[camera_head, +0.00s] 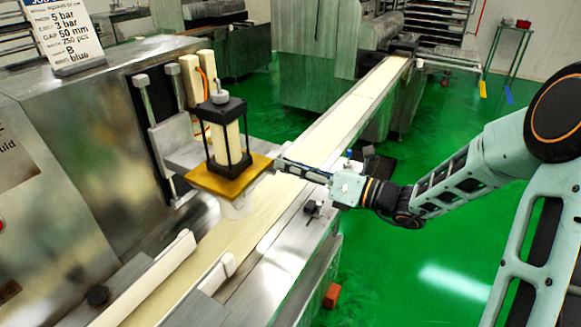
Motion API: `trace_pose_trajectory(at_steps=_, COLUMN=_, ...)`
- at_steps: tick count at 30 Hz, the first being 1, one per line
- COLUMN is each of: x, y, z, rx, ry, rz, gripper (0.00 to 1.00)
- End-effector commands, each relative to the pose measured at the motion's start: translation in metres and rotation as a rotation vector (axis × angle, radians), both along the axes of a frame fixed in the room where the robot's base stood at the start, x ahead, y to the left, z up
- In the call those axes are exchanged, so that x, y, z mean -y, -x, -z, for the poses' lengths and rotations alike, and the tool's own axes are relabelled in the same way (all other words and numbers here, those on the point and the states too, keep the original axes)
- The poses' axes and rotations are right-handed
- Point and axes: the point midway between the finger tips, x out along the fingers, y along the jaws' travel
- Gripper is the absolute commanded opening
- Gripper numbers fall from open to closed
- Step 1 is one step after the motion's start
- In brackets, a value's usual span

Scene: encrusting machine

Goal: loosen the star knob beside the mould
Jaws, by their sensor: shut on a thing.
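The mould (226,135) is a cream block in a black frame, standing upright on an orange-brown plate (205,182) above the belt. My gripper (281,163) reaches in from the right, and its fingertips are at the plate's right corner, beside the mould. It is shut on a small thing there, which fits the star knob. The knob itself is hidden by the fingers, so its shape and how far it is turned cannot be seen.
A cream conveyor belt (338,134) runs from front left to back right under the plate. A white cup-like part (237,206) hangs below the plate. Steel machine housing (75,145) stands at left, with a sign (62,36) on top. Green floor (440,235) is open at right.

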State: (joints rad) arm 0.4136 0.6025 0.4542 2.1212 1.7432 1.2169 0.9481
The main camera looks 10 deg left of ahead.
Motion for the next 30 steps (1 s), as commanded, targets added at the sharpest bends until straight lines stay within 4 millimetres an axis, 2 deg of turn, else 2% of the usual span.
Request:
trace_pose_trajectory(at_steps=11, x=0.000, y=0.000, z=0.001, rx=0.020, ry=0.009, rz=0.000, gripper=0.00)
trace_pose_trajectory(at_steps=12, x=0.000, y=0.000, z=0.001, rx=0.020, ry=0.009, rz=0.000, gripper=0.29)
trace_pose_trajectory(at_steps=16, x=0.000, y=0.000, z=0.000, rx=0.019, ry=0.008, rz=0.000, gripper=0.42)
trace_pose_trajectory(at_steps=25, x=0.002, y=0.000, z=0.000, rx=0.020, ry=0.007, rz=0.001, gripper=0.42)
trace_pose_trajectory(at_steps=30, x=0.019, y=0.005, z=0.000, rx=0.020, ry=0.008, rz=0.004, gripper=0.42)
